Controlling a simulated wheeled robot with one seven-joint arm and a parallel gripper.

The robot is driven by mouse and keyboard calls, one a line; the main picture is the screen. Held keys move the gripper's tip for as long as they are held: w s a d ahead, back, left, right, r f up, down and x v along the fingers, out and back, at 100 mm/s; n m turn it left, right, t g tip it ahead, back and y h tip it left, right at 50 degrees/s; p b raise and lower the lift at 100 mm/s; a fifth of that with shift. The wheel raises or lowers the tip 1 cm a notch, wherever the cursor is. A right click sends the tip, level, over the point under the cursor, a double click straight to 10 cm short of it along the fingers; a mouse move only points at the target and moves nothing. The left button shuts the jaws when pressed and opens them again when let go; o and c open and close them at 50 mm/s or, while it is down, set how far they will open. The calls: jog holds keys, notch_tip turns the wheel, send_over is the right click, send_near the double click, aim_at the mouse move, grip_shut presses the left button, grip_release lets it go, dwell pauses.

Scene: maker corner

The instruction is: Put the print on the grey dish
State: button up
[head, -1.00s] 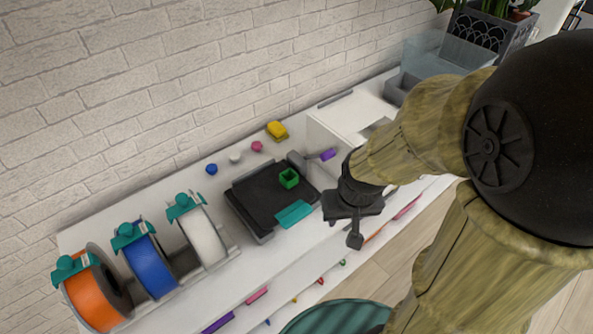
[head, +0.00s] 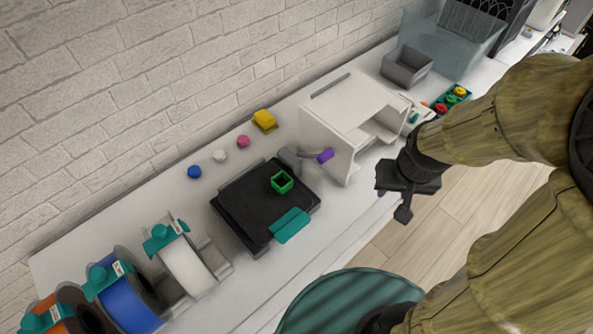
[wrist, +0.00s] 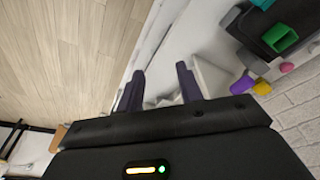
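The print looks to be the small green open square box (head: 282,182) on the black plate (head: 240,208) of a low machine. It also shows in the wrist view (wrist: 279,38). A grey open bin (head: 407,67), possibly the grey dish, stands at the back right of the bench beside a white cabinet. My gripper (head: 403,205) is over the bench's front edge, right of the green print and apart from it. In the wrist view my gripper's two dark fingers (wrist: 161,88) stand apart with nothing between them.
A white cabinet (head: 352,108) with open shelves stands between the black plate and the grey bin. Filament spools (head: 187,268) stand at the left. Blue, white and pink knobs and a yellow block (head: 264,120) lie along the wall. A clear box (head: 448,40) is at the back right.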

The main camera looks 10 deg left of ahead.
jog(key=shift+d, duration=0.1)
jog(key=shift+o, duration=0.2)
jog(key=o, duration=0.3)
jog(key=shift+r, duration=0.1)
jog(key=o, duration=0.3)
jog(key=w+a+r+n+g+p, duration=0.1)
jog(key=w+a+r+n+p, duration=0.3)
jog(key=a+p, duration=0.4)
jog(key=shift+w+a+r+p, duration=0.3)
jog(key=shift+w+a+r, duration=0.2)
jog(key=shift+w+a, duration=0.6)
jog(key=w+a+n+g+p, duration=0.1)
jog(key=a+n+p, duration=0.5)
jog(key=a, duration=0.9)
jog(key=shift+w+g+p, duration=0.15)
jog(key=shift+g+p, duration=0.15)
jog(key=shift+p, duration=0.45)
jog(key=shift+a, duration=0.1)
notch_tip(320, 180, down, 12)
jog(key=p, duration=0.3)
jog(key=shift+f+p, duration=0.1)
jog(key=shift+p, duration=0.25)
